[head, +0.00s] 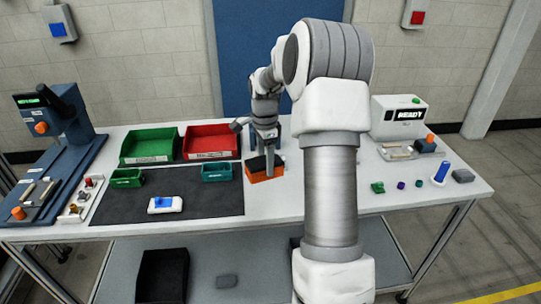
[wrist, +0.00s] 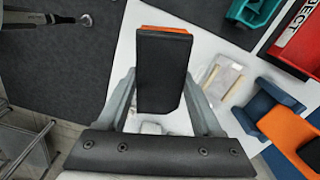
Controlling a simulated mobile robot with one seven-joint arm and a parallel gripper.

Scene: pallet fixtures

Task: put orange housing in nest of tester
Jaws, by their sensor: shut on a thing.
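My gripper (wrist: 168,105) is shut on the orange housing (wrist: 163,29), which shows a broad black face and an orange edge between the fingers in the wrist view. In the head view the housing (head: 265,176) shows as an orange block with a black top, at the right edge of the dark mat; I cannot tell if it touches the table. The tester (head: 398,118) is a white box reading READY at the back right. A low fixture with pale strips (head: 397,152) and a blue part with an orange knob stand before it. The nest's inside is not clear.
A blue press (head: 60,125) stands at the left. Small parts and a blue cylinder (head: 441,173) lie at the right. My arm hides the table's middle.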

